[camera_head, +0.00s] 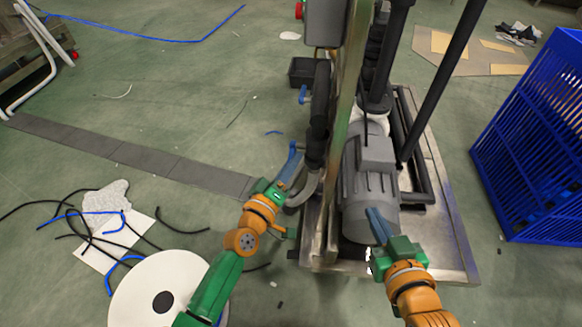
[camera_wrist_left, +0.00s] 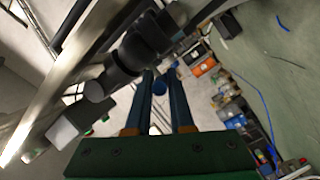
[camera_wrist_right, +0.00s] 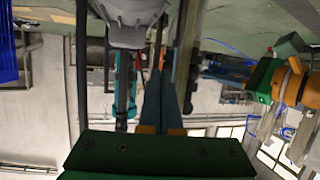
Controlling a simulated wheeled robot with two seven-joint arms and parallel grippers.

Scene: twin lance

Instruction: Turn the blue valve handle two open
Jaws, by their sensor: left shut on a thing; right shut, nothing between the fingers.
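My left gripper (camera_head: 288,168) is beside the lower end of the black vertical pipe, left of the grey pump. The head view does not clearly separate this handle from the blue fingers. Another blue handle (camera_head: 303,94) shows farther up the pipe; I see no numbers on either. My right gripper (camera_head: 373,212) is shut and empty over the near end of the grey motor (camera_head: 368,187); its fingers (camera_wrist_right: 160,75) are together in the right wrist view.
A metal skid frame (camera_head: 450,240) carries the pump, with an upright post (camera_head: 345,110) between my arms. A blue crate (camera_head: 530,140) stands at right. A white disc (camera_head: 130,300), a paper sheet and loose cables lie at left. Floor at upper left is mostly clear.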

